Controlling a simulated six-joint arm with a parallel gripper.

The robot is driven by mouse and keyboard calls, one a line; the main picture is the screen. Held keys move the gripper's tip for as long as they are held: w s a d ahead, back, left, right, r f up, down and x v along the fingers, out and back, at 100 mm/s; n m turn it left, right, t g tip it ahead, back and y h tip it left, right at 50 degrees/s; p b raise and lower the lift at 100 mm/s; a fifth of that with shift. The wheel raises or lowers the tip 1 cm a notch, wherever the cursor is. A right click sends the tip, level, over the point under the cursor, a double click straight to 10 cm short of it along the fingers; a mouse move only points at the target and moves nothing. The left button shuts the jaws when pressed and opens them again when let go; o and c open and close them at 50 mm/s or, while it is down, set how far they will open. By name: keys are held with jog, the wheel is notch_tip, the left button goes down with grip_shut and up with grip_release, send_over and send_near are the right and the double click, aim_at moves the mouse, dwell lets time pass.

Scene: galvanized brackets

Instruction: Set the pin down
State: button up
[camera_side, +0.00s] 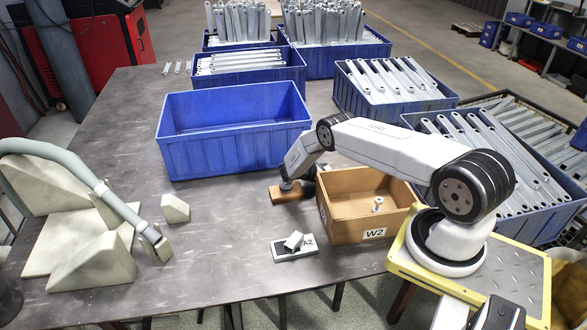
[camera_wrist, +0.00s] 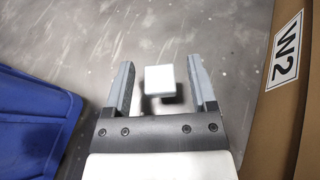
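In the wrist view, the two fingers of my gripper (camera_wrist: 161,85) are spread apart. A pale square-ended piece (camera_wrist: 160,78), perhaps the pin seen end-on, shows between them with a gap on each side and a dark patch just below it. In the side view, my gripper (camera_side: 296,182) is low over the table by a brown block (camera_side: 289,193), between the empty blue bin and the box marked W2. That piece cannot be made out there. A small pale upright part (camera_side: 377,204) stands inside the W2 box (camera_side: 342,222).
The empty blue bin (camera_side: 235,150) stands behind my gripper. A small plate marked A2 (camera_side: 307,250) bears a tilted grey piece (camera_side: 293,241) near the front edge. Pale wedge blocks (camera_side: 98,265) are at the left. Bins of brackets (camera_side: 395,85) stand behind.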

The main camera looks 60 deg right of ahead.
jog(key=shift+r, duration=0.1)
jog(key=shift+a+r, duration=0.1)
jog(key=v, duration=0.3)
notch_tip(320, 180, up, 7)
dwell(0.8)
dwell(0.5)
